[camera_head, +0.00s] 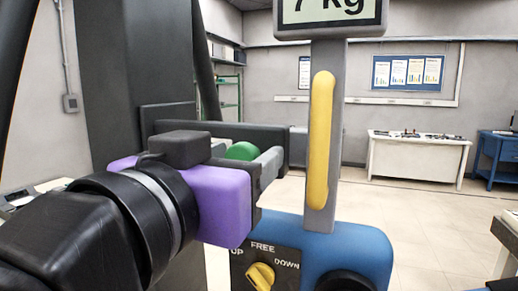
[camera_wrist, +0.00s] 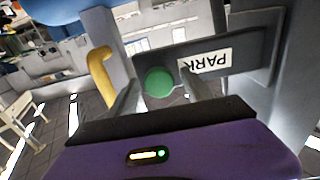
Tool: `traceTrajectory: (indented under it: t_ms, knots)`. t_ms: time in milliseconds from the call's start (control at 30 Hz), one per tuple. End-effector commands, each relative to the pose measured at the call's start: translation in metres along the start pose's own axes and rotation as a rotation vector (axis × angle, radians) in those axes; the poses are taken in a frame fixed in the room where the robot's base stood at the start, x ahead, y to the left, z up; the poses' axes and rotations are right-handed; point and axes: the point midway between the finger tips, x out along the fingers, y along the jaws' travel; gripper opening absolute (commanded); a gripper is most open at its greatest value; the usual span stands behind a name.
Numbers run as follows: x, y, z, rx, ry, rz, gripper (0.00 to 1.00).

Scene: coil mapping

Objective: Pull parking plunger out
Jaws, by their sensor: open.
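The parking plunger's round green knob (camera_wrist: 158,82) sits at the dark bracket with the upside-down PARK label (camera_wrist: 206,63) in the wrist view. In the head view the green knob (camera_head: 242,150) shows partly, behind my near finger and purple gripper body. My gripper (camera_wrist: 160,96) is open, with one grey finger on each side of the knob in the wrist view. My gripper (camera_head: 262,155) reaches in from the left in the head view. Whether the fingers touch the knob cannot be told. The plunger's shaft is hidden.
A grey post with a yellow handle (camera_head: 321,140) and a 7 kg display (camera_head: 332,10) stands just right of my gripper. Below is a blue housing (camera_head: 355,248) with a yellow UP/FREE/DOWN knob (camera_head: 260,276). A dark column (camera_head: 135,80) stands left. White table (camera_head: 418,155) is far back.

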Motion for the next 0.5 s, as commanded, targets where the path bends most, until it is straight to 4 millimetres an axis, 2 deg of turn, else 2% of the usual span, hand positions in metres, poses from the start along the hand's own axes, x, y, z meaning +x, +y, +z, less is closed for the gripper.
traceTrajectory:
  t_ms: [333, 500]
  knots:
    - [0.0048, -0.0001, 0.0003, 0.001, 0.000, -0.001, 0.58]
    - [0.0047, -0.0001, 0.0002, 0.001, 0.000, -0.001, 0.25]
